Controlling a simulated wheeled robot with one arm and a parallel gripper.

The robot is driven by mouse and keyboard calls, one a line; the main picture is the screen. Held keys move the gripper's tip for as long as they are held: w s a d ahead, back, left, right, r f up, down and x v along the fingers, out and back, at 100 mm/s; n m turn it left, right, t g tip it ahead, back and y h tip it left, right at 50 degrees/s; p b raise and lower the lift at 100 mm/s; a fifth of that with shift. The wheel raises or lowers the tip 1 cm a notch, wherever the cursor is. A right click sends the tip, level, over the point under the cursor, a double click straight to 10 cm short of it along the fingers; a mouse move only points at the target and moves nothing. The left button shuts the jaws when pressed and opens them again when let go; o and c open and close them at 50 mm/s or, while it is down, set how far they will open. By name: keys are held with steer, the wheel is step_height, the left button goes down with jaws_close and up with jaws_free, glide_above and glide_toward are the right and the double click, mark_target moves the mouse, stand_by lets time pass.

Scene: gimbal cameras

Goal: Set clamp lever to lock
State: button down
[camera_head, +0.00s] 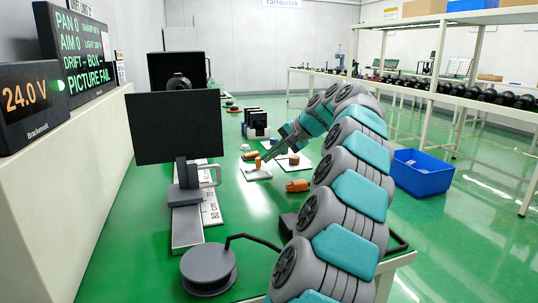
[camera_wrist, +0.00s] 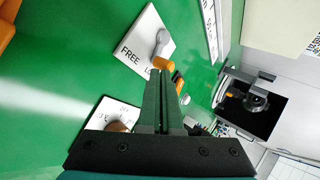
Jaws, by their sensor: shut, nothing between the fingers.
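The clamp lever has a grey pivot and an orange handle (camera_wrist: 163,63), mounted on a white plate (camera_wrist: 140,38) in the wrist view. The plate reads FREE, with a second word starting "LO" partly hidden. The orange handle points toward my gripper, near the second word. In the head view the handle (camera_head: 258,163) stands over the small white plate (camera_head: 250,175) on the green bench. My gripper (camera_wrist: 161,76) is shut and empty, its fingertips overlapping the handle in the wrist view; I cannot tell whether they touch. In the head view my gripper (camera_head: 268,156) is close beside the handle.
A second white plate with a brown knob (camera_head: 294,159) lies right of the lever. An orange piece (camera_head: 297,186) lies nearer. A black panel on a rail (camera_head: 178,127) stands at left. A blue crate (camera_head: 421,175) is at right.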

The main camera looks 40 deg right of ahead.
steer(key=shift+w, duration=0.1)
steer(key=shift+a, duration=0.15)
steer(key=shift+a+b, duration=0.3)
steer(key=shift+a, duration=0.3)
steer(key=shift+s, duration=0.2)
